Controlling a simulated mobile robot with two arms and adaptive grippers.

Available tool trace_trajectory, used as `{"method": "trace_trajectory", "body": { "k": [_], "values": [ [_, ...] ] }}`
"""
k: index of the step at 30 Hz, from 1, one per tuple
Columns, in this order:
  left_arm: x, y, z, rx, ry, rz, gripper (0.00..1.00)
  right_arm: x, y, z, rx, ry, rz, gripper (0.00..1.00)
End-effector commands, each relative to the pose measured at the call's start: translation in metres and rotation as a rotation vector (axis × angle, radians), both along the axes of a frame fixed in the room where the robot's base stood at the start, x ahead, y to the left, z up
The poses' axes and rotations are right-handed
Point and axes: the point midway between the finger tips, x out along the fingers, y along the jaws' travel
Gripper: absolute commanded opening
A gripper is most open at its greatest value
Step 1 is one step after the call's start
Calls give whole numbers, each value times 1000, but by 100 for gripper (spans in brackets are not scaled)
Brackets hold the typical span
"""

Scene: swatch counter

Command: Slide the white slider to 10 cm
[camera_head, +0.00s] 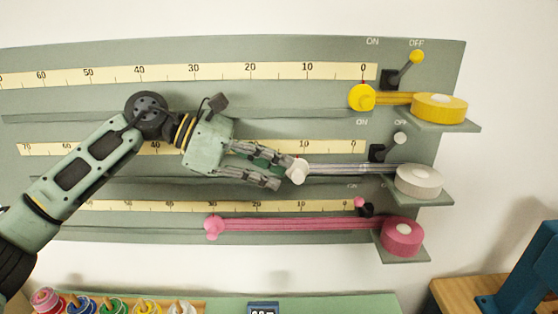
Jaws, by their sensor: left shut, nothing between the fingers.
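The white slider (298,171) sits on the middle track of the grey-green board, just about under the 10 mark of the middle scale (330,147). A pale ribbon runs from it right to the white reel (419,181). My left gripper (282,176) is shut and empty. Its fingertips are right at the left side of the white slider; whether they touch it I cannot tell. The white-tipped lever (400,139) of this row leans towards OFF. My right gripper is out of view.
The yellow slider (362,97) above is at 0, with a yellow reel (439,108). The pink slider (213,227) below is near 30, with a pink reel (403,237). Several coloured spools (112,303) stand bottom left. A blue object (527,273) stands bottom right.

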Motion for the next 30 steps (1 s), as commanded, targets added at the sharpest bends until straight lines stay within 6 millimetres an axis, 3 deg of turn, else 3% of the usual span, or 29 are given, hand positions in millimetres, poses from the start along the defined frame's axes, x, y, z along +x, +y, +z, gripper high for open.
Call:
{"method": "trace_trajectory", "body": {
  "k": [5, 15, 23, 30],
  "values": [
    [1, -11, -5, 0, 0, 1, 0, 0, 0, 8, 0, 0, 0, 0],
    [1, -12, -7, 0, 0, 1, 0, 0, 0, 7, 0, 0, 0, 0],
    [1, -25, -10, -1, -2, -1, 0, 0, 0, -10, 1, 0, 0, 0],
    [1, -25, -7, 0, 0, 1, 0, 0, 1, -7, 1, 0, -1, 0]
  ]
}}
